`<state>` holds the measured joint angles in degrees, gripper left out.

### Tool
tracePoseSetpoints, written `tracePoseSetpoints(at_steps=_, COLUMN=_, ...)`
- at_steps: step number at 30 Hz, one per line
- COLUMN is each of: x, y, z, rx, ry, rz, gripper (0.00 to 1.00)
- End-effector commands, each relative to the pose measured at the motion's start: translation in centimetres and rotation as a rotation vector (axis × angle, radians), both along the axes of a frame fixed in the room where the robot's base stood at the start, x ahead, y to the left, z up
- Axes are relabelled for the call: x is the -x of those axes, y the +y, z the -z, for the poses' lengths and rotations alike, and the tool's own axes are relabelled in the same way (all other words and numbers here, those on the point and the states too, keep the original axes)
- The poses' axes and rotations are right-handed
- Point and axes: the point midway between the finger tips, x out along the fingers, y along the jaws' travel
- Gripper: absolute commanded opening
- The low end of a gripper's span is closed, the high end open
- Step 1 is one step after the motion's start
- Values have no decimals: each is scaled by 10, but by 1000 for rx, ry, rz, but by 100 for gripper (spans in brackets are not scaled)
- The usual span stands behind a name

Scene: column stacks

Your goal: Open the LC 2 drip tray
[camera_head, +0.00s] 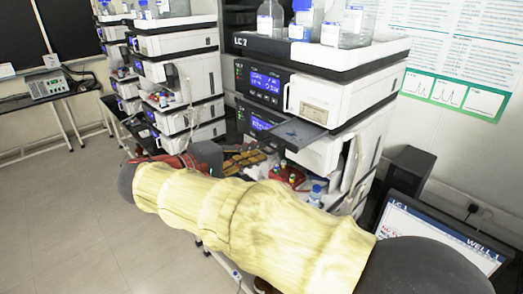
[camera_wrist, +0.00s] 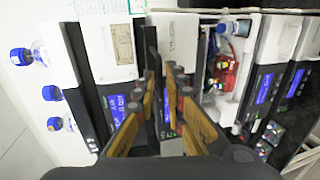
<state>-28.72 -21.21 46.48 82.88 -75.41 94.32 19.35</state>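The LC 2 stack (camera_head: 265,44) stands right of centre in the head view, its name on the top shelf edge. A dark, flat drip tray (camera_head: 298,132) juts out between its upper white door and the white module below. In the wrist view the stack lies sideways, and the tray shows as a dark strip (camera_wrist: 151,42) between two white panels. My gripper (camera_head: 262,156) is in front of the stack, below and left of the tray. Its wood-coloured fingers (camera_wrist: 162,72) are apart with nothing seen held; the left tip is near the strip. Contact cannot be told.
Solvent bottles (camera_head: 270,18) stand on top of the stack. A red item and small bottles (camera_head: 290,177) sit in an open bay below the tray. Another stack (camera_head: 175,65) is to the left, a monitor (camera_head: 440,232) to the right. The floor at left is clear.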

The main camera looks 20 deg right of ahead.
Motion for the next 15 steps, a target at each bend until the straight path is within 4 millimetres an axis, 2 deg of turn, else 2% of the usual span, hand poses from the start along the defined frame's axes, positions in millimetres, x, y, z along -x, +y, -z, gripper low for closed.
tracePoseSetpoints(at_steps=1, x=3, y=12, z=-2, rx=-1, ry=-1, rz=-6, gripper=12)
tracePoseSetpoints(at_steps=6, x=14, y=44, z=-10, rx=0, ry=0, rz=-5, gripper=12)
tracePoseSetpoints(at_steps=10, x=22, y=64, z=-15, rx=-1, ry=0, rz=-3, gripper=12)
tracePoseSetpoints(at_steps=15, x=28, y=80, z=-19, rx=-1, ry=0, rz=-2, gripper=12)
